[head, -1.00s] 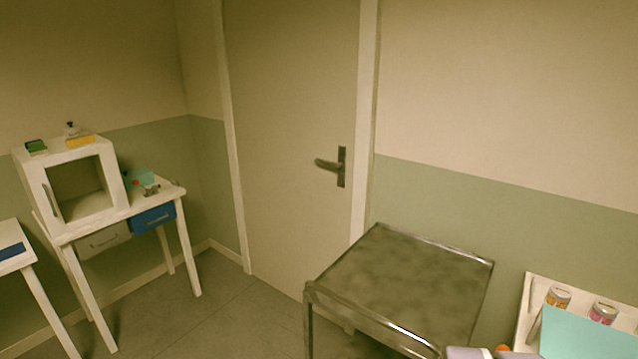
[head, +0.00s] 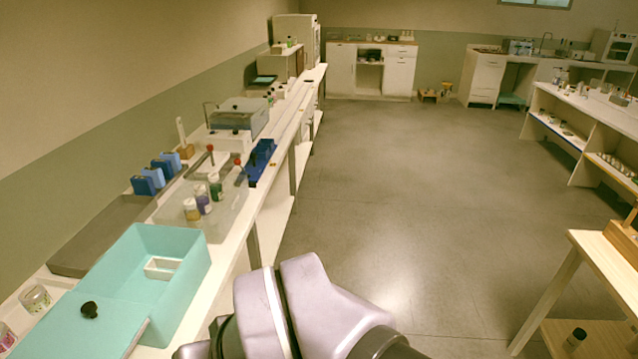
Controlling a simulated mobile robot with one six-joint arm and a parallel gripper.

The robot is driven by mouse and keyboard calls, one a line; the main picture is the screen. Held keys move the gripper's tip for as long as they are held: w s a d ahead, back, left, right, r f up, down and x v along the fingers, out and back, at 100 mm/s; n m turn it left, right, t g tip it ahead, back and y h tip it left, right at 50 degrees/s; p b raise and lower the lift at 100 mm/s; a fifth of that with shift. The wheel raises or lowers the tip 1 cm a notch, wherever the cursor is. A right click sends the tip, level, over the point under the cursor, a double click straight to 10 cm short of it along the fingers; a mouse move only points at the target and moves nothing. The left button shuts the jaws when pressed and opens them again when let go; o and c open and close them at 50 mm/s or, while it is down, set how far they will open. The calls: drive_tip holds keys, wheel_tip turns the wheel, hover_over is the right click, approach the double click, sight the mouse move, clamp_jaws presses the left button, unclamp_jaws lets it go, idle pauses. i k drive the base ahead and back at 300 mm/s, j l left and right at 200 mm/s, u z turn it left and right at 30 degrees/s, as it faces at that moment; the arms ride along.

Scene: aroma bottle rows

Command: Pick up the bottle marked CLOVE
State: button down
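Several small labelled bottles stand in the head view, and their labels are too small to read, so I cannot tell which is CLOVE. On a pale tray (head: 222,228) on the left bench stand a bottle with an amber band (head: 192,210), a purple one (head: 203,200) and a green one (head: 215,187). Two jars, one clear with green contents (head: 36,299) and one pink (head: 5,338), stand at the lower left edge. A dark-capped bottle (head: 575,338) is low at the right. My arm's links show at the bottom centre; my gripper is out of view.
An open teal box (head: 190,255) with a small white tray (head: 162,268) inside sits at the near end of the left bench. Blue blocks (head: 150,180) and a grey-lidded device (head: 240,117) stand farther along. A wooden table (head: 590,250) is at the right. The floor (head: 400,200) between is clear.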

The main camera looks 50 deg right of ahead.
sight(201, 197)
drive_tip(key=z, duration=0.55)
drive_tip(key=i+l+u, duration=0.55)
drive_tip(key=u, duration=0.15)
drive_tip(key=i+l+u, duration=0.5)
drive_tip(key=l+u, duration=0.2)
drive_tip(key=l, duration=0.15)
drive_tip(key=i+l+u, duration=0.15)
drive_tip(key=l+u, duration=0.2)
drive_tip(key=l, duration=0.15)
drive_tip(key=l+u, duration=0.35)
drive_tip(key=l, duration=0.15)
drive_tip(key=l+u, duration=0.35)
drive_tip(key=l, duration=0.25)
drive_tip(key=l+u, duration=0.35)
drive_tip(key=l, duration=0.15)
